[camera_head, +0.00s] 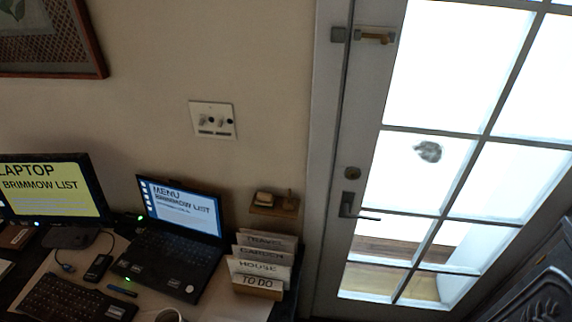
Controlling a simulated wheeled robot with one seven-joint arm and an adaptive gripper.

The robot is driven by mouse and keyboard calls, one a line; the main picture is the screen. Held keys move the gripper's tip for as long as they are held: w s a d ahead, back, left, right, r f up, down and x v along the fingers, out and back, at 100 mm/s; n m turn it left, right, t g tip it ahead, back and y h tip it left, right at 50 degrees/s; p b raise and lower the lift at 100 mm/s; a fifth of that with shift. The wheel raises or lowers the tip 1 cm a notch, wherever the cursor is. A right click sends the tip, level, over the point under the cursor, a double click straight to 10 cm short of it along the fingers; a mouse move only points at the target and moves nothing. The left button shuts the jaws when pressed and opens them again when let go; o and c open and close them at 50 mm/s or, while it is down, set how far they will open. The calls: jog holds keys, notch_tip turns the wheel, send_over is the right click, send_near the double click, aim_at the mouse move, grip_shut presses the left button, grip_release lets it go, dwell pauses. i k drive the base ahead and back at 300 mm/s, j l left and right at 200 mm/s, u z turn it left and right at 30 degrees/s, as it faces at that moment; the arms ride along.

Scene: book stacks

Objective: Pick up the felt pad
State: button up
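I cannot pick out the felt pad for certain in the head view. A small brown wall ledge (272,211) left of the door carries a small tan-topped block (264,198) and another small brown item (289,197); both are too small to identify. A grey, fuzzy-looking dark patch (428,151) shows at a pane of the glass door; I cannot tell whether it is an object or a mark. My gripper is not in view.
A desk along the wall holds a monitor (45,188), an open laptop (178,208), a keyboard (78,299), a mug (169,315) and a file rack (257,288) with labelled cards. The glass door (352,173) is at right. Dark carved furniture (540,290) stands lower right.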

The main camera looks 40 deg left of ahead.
aim_at(267, 200)
jog(key=u, duration=1.95)
